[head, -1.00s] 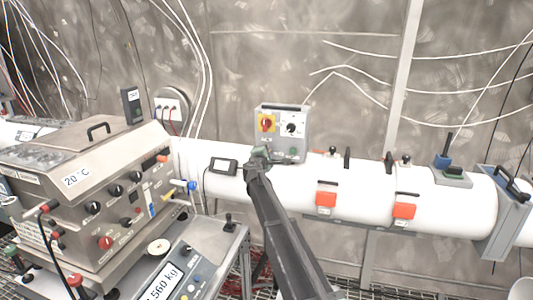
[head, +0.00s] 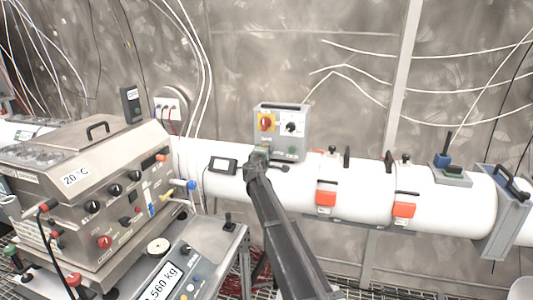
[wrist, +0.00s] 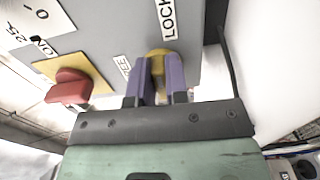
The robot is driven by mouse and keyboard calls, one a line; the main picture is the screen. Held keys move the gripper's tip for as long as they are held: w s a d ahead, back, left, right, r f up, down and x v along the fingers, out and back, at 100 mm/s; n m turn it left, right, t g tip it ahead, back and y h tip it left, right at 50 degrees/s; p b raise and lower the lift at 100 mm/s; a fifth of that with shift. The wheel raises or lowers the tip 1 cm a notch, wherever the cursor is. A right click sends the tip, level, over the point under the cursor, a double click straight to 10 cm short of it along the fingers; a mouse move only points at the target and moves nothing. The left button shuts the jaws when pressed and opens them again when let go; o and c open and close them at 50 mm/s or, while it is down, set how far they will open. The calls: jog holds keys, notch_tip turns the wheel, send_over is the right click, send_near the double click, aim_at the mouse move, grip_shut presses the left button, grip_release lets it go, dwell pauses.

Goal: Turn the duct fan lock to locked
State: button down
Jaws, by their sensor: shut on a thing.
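The grey duct fan control box (head: 297,120) sits on the white duct. It also fills the top of the wrist view (wrist: 110,30). The duct fan lock is a round yellow piece (wrist: 158,52) on the box face, mostly hidden by my fingers. My gripper (wrist: 158,66) is shut on it with two purple fingers. A "LOCK…" label (wrist: 167,18), cut off by the picture edge, is above the lock, and a partly hidden "FREE" label (wrist: 124,66) is to its left. In the head view my gripper (head: 259,154) is at the box's lower left and hides the lock.
A red knob on a yellow plate (head: 266,122) and a black dial (head: 291,128) are on the same box. A small dark display (head: 222,165) is left of my gripper on the white duct (head: 445,205). Orange-red clamps (head: 326,198) are to the right.

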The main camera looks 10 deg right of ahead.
jog(key=c, duration=1.1)
grip_release()
jog(key=shift+s, duration=0.1)
jog(key=v, duration=1)
jog(key=shift+s+a, duration=0.3)
jog(key=s+d+f+m+g, duration=0.3)
jog(key=s+f+m+g, duration=0.25)
jog(key=s, duration=0.45)
jog(key=s+d+f+m+g, duration=0.4)
jog(key=s+f+g, duration=0.25)
jog(key=s, duration=0.45)
jog(key=s+a+f+m+g+y, duration=0.1)
jog(key=s+y, duration=0.1)
jog(key=s, duration=0.5)
jog(key=s+a+f+m+g+y, duration=0.1)
jog(key=s+f+y, duration=0.1)
jog(key=s, duration=0.5)
jog(key=s+a+f+m+g+y, duration=0.1)
jog(key=s+f+g+y, duration=0.1)
jog(key=s, duration=0.6)
jog(key=shift+a+f+y, duration=0.1)
jog(key=shift+y, duration=0.8)
